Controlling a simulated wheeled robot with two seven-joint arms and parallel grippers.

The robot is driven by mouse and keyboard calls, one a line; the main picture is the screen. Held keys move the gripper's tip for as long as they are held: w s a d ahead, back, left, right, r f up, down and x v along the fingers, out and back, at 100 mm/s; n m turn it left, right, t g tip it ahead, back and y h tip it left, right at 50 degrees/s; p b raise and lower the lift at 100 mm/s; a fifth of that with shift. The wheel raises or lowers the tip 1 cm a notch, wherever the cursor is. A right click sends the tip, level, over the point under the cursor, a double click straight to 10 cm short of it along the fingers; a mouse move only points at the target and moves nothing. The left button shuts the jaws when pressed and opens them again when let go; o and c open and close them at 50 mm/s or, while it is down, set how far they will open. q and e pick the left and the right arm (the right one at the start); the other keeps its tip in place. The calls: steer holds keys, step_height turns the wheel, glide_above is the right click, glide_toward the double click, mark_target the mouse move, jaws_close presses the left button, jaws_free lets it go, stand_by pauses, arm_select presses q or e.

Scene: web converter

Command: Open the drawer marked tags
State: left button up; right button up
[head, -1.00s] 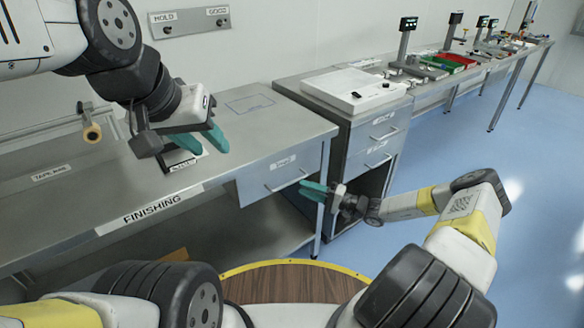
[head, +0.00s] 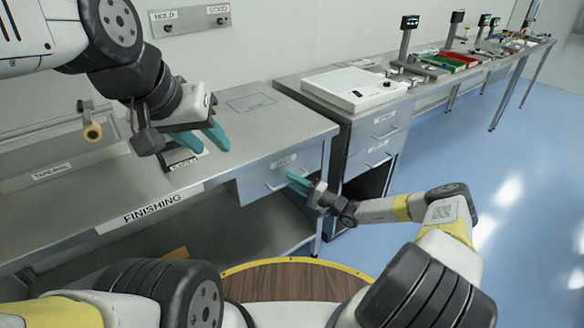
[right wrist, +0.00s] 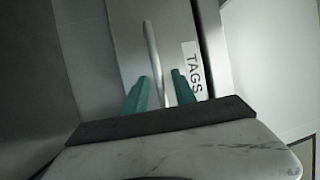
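The drawer marked tags (head: 252,188) is a grey metal drawer under the right end of the finishing bench; it looks closed. Its TAGS label (right wrist: 194,70) is readable in the right wrist view; in the head view the label is too small to read. The bar handle (right wrist: 154,55) runs between the two teal fingers of my right gripper (right wrist: 158,92), which are apart, with gaps beside the bar. In the head view my right gripper (head: 300,184) is at the drawer front, hiding part of the handle. My left gripper (head: 203,139) is open and empty above the bench top.
The finishing bench (head: 225,160) has a bench leg right of the drawer. Beside it stands a cabinet (head: 362,142) with two drawers, carrying a white device (head: 352,88). A round wooden top (head: 290,283) is in front of me. Blue floor lies open at the right.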

steer(key=shift+c, duration=0.2)
jaws_close()
stand_by(1.2)
